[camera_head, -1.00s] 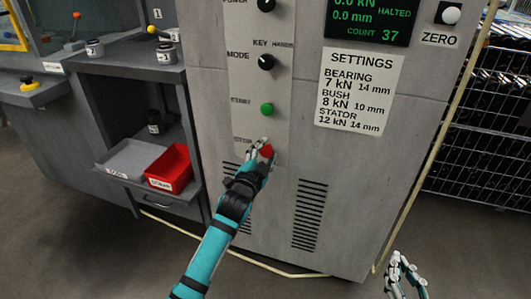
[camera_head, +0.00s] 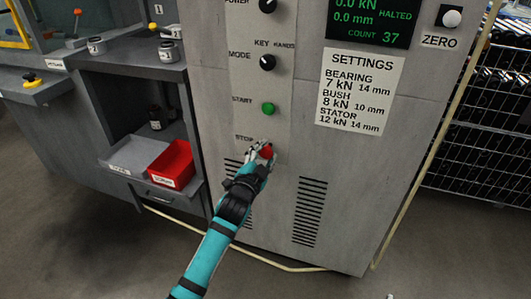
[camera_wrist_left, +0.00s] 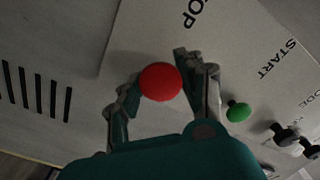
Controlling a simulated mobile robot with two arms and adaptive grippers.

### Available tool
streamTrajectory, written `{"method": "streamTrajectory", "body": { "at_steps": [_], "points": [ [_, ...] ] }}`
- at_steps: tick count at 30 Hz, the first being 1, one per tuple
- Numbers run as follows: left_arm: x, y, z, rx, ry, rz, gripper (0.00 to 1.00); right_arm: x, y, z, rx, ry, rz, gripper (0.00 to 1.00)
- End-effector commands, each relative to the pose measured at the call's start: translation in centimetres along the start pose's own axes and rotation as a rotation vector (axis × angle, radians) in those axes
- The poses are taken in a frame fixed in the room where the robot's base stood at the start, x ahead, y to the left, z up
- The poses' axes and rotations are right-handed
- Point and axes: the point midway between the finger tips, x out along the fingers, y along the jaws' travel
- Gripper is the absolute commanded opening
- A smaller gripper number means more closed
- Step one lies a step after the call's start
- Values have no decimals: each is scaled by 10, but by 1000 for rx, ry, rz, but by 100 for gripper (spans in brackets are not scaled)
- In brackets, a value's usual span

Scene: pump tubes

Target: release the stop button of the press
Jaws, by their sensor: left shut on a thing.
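The red stop button (camera_head: 266,153) sits low on the press's control strip, under the STOP label. It also shows in the left wrist view (camera_wrist_left: 160,82) as a round red knob between my fingers. My left gripper (camera_head: 261,151) is at the button, its two fingers on either side of it and shut on it. The press (camera_head: 300,165) is a large grey cabinet, and its display (camera_head: 368,20) reads HALTED and COUNT 37. Of my right gripper only a fingertip trace (camera_head: 390,297) shows at the bottom edge in the head view.
Above the stop button are the green start button (camera_head: 267,109), the mode knob (camera_head: 267,63) and another black knob (camera_head: 267,5). A red bin (camera_head: 171,163) and a grey tray (camera_head: 133,155) stand on the shelf at left. A wire rack (camera_head: 478,130) is at right.

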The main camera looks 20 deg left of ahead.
Motion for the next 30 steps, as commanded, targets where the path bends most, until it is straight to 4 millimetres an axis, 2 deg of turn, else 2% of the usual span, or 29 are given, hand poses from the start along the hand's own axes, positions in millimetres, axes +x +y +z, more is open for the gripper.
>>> {"method": "streamTrajectory", "body": {
  "at_steps": [2, 3, 8, 16, 20, 30],
  "points": [
    [-2, 4, 2, 0, -3, 7, 0, 0, 0, 0, 0, 1, 0, 0],
    [-2, 4, 2, 0, -4, 7, 42, 0, 0, 0, 0, 1, 0, 0],
    [-1, 4, 2, 0, -3, 6, 61, 0, 0, 0, 0, 1, 0, 0],
    [-2, 2, 1, 0, -2, 4, 61, 0, 0, -1, 0, 3, -1, 0],
    [-13, 3, 2, 0, -2, 4, 61, 0, 0, -1, 0, 3, -1, 0],
    [-83, 3, 2, 1, -4, 5, 61, 0, 0, 0, 0, 3, -1, 0]
  ]
}}
